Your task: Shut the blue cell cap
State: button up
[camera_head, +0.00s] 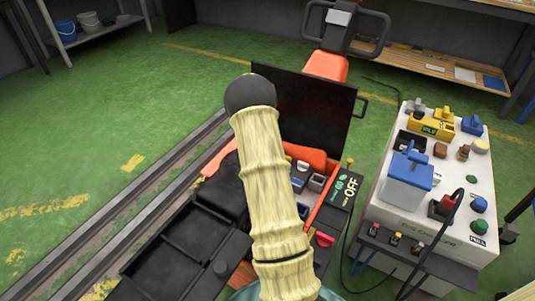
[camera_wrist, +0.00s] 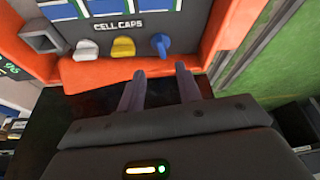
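I see no contact. In the head view my arm hides the gripper and the blue cap.
An orange rim (camera_wrist: 225,40) borders the panel on the right. In the head view a raised black lid (camera_head: 310,112) stands behind the orange machine. A white charger console (camera_head: 400,212) with switches and a blue-topped box is to the right. Rails (camera_head: 110,228) and green floor lie left.

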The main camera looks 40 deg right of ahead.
jog(key=b+x, duration=0.3)
jog(key=x, duration=0.7)
jog(key=shift+w+f+b, duration=0.2)
jog(key=shift+b, duration=0.1)
jog(key=shift+d+f, duration=0.3)
jog(key=shift+a, duration=0.1)
jog(key=shift+c, duration=0.2)
jog(key=shift+w+a, duration=0.1)
jog(key=c, duration=0.3)
grip_shut()
